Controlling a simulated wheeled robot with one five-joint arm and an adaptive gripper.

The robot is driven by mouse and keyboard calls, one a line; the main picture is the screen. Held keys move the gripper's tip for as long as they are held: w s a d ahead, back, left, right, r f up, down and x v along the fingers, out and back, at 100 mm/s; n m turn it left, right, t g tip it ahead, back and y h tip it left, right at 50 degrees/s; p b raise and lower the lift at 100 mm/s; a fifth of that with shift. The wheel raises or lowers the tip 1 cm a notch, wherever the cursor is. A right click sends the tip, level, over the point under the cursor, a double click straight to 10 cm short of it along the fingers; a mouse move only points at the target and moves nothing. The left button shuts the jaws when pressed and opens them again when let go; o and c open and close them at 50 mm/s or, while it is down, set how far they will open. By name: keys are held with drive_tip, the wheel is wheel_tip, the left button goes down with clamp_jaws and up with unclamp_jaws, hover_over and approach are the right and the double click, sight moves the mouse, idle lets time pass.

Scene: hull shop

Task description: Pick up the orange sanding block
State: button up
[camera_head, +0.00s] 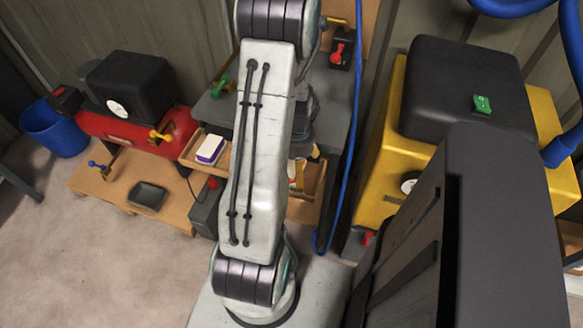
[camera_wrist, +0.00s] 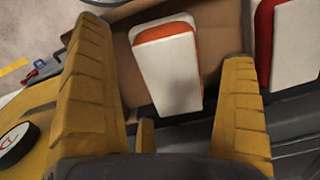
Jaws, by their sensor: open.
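The orange sanding block (camera_wrist: 170,72) shows in the wrist view as a white wedge-like pad with an orange edge along its top and side. It lies in a brown wooden drawer. My gripper (camera_wrist: 162,48) is open, with one yellow finger to the left of the block and one to the right. The fingers appear apart from it, and nothing is held.
A similar block with a red edge (camera_wrist: 294,42) is right of the right finger. In the head view, a purple-edged white block (camera_head: 210,149) lies in a wooden drawer (camera_head: 190,150) left of my arm. A blue hose (camera_head: 352,130) hangs to the right, beside a yellow machine (camera_head: 400,125).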

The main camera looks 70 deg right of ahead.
drive_tip(key=shift+c, duration=0.4)
drive_tip(key=c, duration=1.2)
drive_tip(key=shift+o, duration=0.2)
